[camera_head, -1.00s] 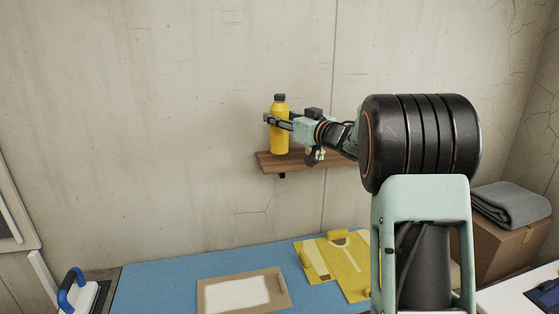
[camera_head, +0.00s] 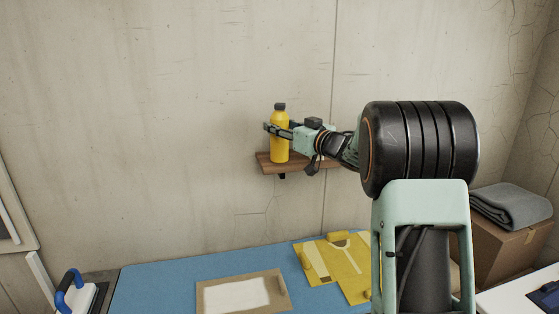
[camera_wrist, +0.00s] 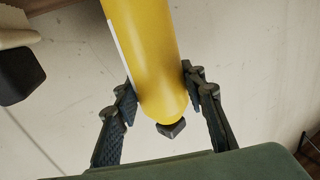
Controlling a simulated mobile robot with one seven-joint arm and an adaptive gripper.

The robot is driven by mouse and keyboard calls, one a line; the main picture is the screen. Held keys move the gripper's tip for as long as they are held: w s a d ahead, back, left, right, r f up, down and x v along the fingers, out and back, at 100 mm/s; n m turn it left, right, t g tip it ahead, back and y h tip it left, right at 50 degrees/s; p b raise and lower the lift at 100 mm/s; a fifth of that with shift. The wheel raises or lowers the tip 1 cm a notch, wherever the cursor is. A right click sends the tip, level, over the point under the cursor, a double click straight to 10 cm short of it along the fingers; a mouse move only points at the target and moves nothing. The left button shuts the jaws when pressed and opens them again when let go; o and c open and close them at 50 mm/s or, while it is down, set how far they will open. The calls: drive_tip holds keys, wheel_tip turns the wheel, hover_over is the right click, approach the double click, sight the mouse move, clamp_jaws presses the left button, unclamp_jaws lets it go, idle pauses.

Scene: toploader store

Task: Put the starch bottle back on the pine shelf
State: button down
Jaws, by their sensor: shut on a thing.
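The starch bottle is a yellow bottle (camera_head: 280,147) with a dark cap, upright at the left end of the pine shelf (camera_head: 265,166). Its base is level with the shelf top; I cannot tell whether it touches. My gripper (camera_head: 279,128) comes in from the right and is shut on the upper part of the bottle. In the wrist view the yellow bottle (camera_wrist: 143,45) lies between both fingers, its dark cap toward the palm, and its base is out of frame.
A pale object with a black part (camera_wrist: 18,70) is close by at the left of the wrist view. Below are a blue-topped table (camera_head: 160,275), a framed board (camera_head: 282,298) and yellow pieces (camera_head: 345,275). A box with a grey cloth (camera_head: 510,206) stands at right.

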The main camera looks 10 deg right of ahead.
drive_tip(key=shift+f, duration=0.15)
drive_tip(key=c, duration=1.3)
unclamp_jaws()
drive_tip(key=shift+s, duration=0.1)
drive_tip(key=o, duration=0.5)
drive_tip(key=shift+f, duration=0.2)
drive_tip(key=shift+r, duration=0.1)
drive_tip(key=v, duration=1.2)
